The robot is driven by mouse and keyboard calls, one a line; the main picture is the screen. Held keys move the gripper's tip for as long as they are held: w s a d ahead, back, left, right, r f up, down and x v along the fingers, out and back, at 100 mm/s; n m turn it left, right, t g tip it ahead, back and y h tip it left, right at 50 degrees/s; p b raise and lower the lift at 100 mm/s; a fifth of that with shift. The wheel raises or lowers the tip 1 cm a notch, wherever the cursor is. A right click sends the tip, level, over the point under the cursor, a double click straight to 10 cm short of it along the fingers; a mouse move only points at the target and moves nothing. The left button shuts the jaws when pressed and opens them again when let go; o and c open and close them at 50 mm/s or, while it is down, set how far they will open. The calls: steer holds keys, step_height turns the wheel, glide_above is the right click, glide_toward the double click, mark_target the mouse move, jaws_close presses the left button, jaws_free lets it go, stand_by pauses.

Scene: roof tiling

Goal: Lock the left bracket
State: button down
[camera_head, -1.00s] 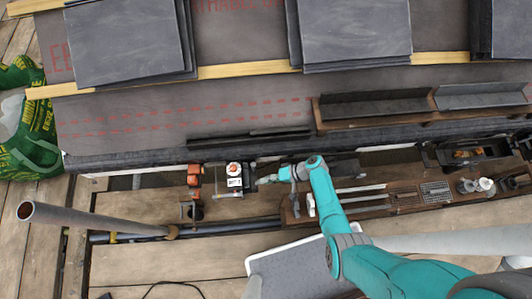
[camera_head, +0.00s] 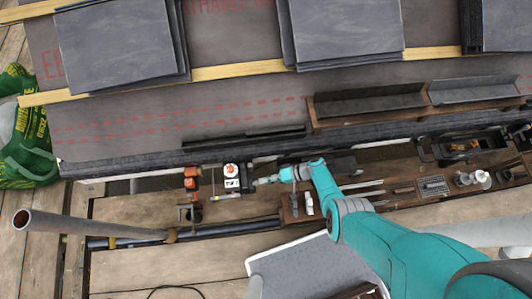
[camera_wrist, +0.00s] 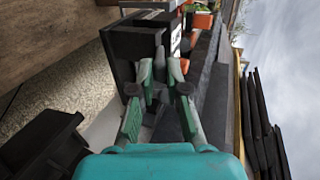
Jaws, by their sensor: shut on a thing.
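A small dark unit with a white label and a red mark (camera_head: 232,177) sits at the roof edge, left of my gripper in the head view. I take it for the left bracket. My gripper (camera_head: 258,182) reaches it from the right. In the wrist view the dark block of the bracket (camera_wrist: 132,45) is straight ahead, and my gripper (camera_wrist: 160,78) has its green fingers close together at its near end. They are shut on a part of it, mostly hidden between the fingertips. Whether the bracket is locked cannot be told.
Orange clamp-like parts (camera_head: 192,183) stand just left of the bracket. A wooden tool board (camera_head: 400,194) with rods and small parts lies right of it. A grey pipe (camera_head: 90,226) sticks up at left. Slate stacks (camera_head: 115,42) lie on the roof above.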

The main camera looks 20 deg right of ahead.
steer(key=shift+s+f, duration=0.1)
steer(key=shift+s, duration=0.05)
steer(key=c, duration=1.2)
jaws_free()
steer(key=shift+o, duration=0.2)
steer(key=v, duration=1.2)
